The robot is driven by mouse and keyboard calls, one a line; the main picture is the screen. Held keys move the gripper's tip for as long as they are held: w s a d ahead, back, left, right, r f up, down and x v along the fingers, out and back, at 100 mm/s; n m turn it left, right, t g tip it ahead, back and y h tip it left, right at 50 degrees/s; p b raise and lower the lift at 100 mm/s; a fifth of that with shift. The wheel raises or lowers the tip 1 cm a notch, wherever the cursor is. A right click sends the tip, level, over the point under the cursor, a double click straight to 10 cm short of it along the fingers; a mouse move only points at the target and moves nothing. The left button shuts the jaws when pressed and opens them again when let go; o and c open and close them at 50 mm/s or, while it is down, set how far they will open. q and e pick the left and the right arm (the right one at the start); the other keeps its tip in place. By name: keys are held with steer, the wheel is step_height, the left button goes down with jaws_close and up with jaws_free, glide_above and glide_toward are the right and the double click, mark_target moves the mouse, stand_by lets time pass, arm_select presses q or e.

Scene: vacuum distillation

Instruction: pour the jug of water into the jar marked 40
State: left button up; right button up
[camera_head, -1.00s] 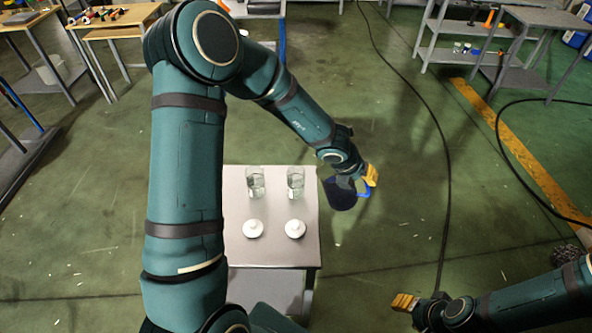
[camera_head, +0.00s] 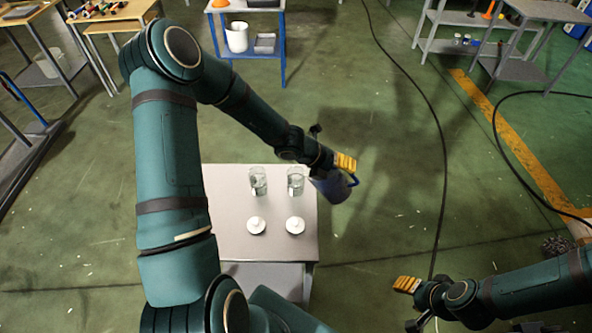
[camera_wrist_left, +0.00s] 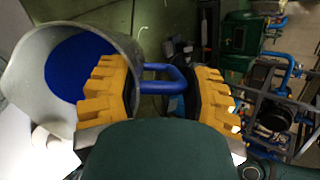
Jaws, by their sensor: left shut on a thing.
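My left gripper (camera_head: 345,163) is shut on the blue handle (camera_wrist_left: 163,78) of the jug. The jug (camera_head: 331,188) is tilted in the air just right of the table's back right edge, close to the right jar. In the left wrist view its grey body (camera_wrist_left: 28,85) shows with blue inside. Two clear glass jars, the left one (camera_head: 258,182) and the right one (camera_head: 295,183), stand upright on the table. Any mark on them is too small to read. My right gripper (camera_head: 406,285) is away from the table at lower right; its jaw state is unclear.
The small grey table (camera_head: 275,248) also bears two white lids, left (camera_head: 256,226) and right (camera_head: 295,226), in front of the jars. A workbench with a white bucket (camera_head: 237,37) stands farther back. A black cable (camera_head: 440,150) runs along the floor at right.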

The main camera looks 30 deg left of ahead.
arm_select(q)
steer(key=shift+s+a+r, duration=0.1)
steer(key=shift+a+r, duration=0.1)
steer(key=shift+a, duration=0.05)
steer(key=shift+p, duration=0.35)
steer(key=shift+r, duration=0.1)
steer(key=shift+a+r+h+p, duration=0.15)
steer(key=shift+a+h+p, duration=0.05)
steer(key=shift+h+p, duration=0.1)
steer(key=shift+r, duration=0.1)
steer(key=shift+a+r+t+h+p, duration=0.1)
steer(key=shift+a+t+h+p, duration=0.1)
steer(key=shift+t+h+p, duration=0.15)
